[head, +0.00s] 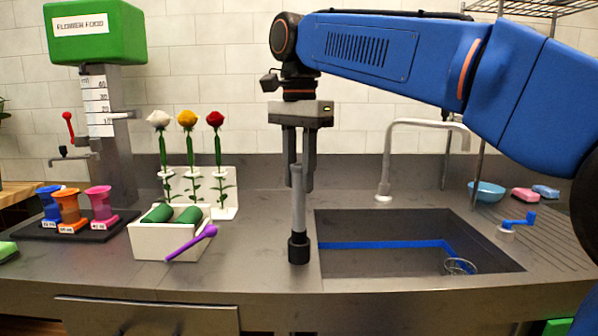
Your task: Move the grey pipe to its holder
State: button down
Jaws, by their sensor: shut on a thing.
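The pipe's lower end meets a short black cylindrical piece (299,249) near the counter's front, beside the sink's left edge. I cannot tell whether this black piece is the holder or part of the pipe, or whether it touches the counter. No other holder for the pipe is clearly recognisable.
The sink (400,275) with a blue strip lies just right of the pipe. A white box (150,243) with green rolls and a purple tool (190,244) stands to the left. Three roses (187,120) stand behind it. A tall faucet (386,165) rises behind the sink.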

jog(key=shift+f, duration=0.85)
dwell(0.3)
jog(key=c, duration=1.3)
grip_release()
jog(key=shift+r, duration=3.75)
